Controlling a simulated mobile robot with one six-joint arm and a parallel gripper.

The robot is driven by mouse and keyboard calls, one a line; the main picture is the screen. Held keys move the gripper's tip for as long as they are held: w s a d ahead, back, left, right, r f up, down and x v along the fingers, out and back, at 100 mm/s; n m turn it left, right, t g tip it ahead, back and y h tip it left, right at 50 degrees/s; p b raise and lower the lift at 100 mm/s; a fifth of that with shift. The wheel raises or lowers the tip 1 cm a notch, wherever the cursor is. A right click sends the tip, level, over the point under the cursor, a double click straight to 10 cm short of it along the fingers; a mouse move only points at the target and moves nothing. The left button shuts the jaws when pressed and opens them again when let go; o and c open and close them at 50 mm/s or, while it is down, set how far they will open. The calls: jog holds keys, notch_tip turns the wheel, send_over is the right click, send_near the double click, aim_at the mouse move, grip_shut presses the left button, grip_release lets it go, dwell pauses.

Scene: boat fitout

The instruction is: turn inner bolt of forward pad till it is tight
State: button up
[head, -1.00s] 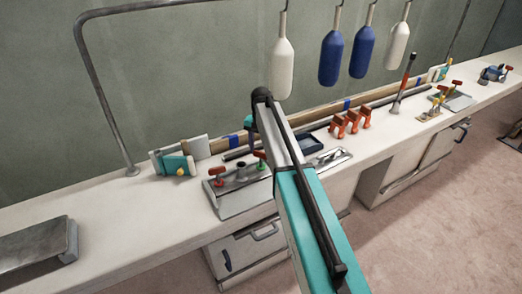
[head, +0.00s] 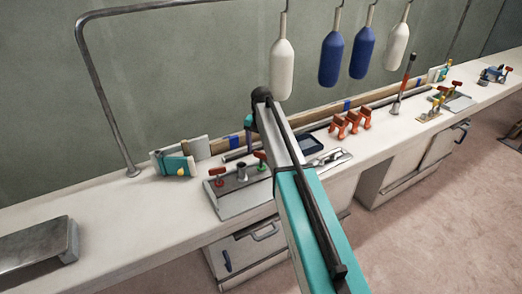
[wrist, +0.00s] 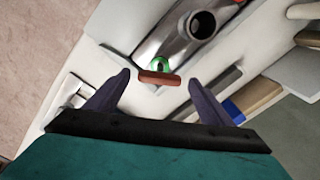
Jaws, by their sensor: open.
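A metal pad (head: 235,197) sits on the near part of the bench, with a short open pipe stub (head: 241,172) between two red-handled bolts. The left bolt (head: 217,174) has a red collar; the right bolt (head: 260,156) has a green collar. In the wrist view, the green-collared bolt's red crossbar (wrist: 160,78) shows between the two fingers of my gripper (wrist: 158,82). The gripper is open, with a gap on each side of the bar. Depth between fingertips and bar is hard to tell.
Orange clamps (head: 350,123) and a dark tray (head: 310,143) stand right of the pad. A teal-and-white item (head: 174,164) lies to its left. Bottle-shaped fenders (head: 330,58) hang above the bench. A metal case (head: 35,252) is at the near left.

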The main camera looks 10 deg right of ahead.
jog(key=shift+r, duration=0.15)
notch_tip(320, 180, up, 14)
jog(key=b, duration=0.2)
jog(key=shift+f, duration=0.25)
jog(key=shift+f, duration=0.1)
dwell(0.5)
